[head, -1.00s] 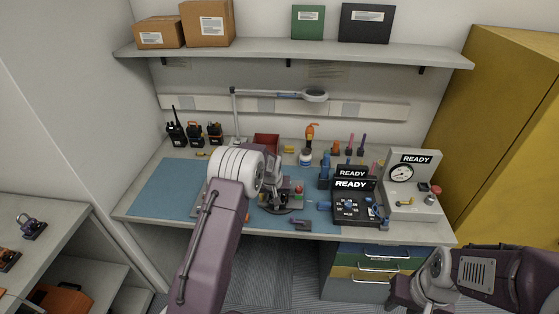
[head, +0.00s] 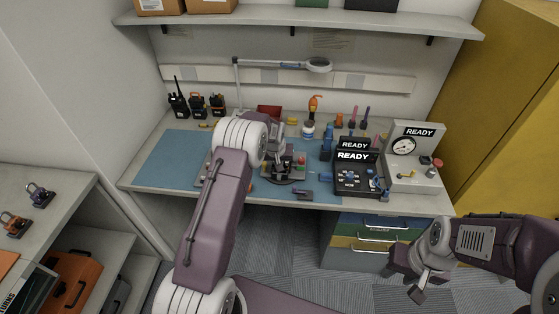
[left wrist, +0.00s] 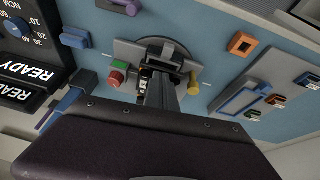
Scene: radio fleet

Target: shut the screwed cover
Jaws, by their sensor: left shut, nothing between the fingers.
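My left gripper (head: 278,150) is over the small round work stand (head: 288,180) on the blue mat (head: 175,160), its tip partly hidden by my own wrist. In the left wrist view my left gripper (left wrist: 165,85) is shut and empty, above the dark round stand (left wrist: 128,52). A small dark device with pale markings sits at the stand, mostly hidden by the fingers. I cannot make out its screwed cover. My right gripper (head: 420,285) hangs in front of the bench, away from the stand.
A black control box (head: 358,180) reading READY and a grey gauge box (head: 410,165) stand right of the mat. Several radios (head: 198,105) stand at the back left. A lamp arm (head: 280,64) spans above. A tray with parts (left wrist: 245,95) lies near the stand.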

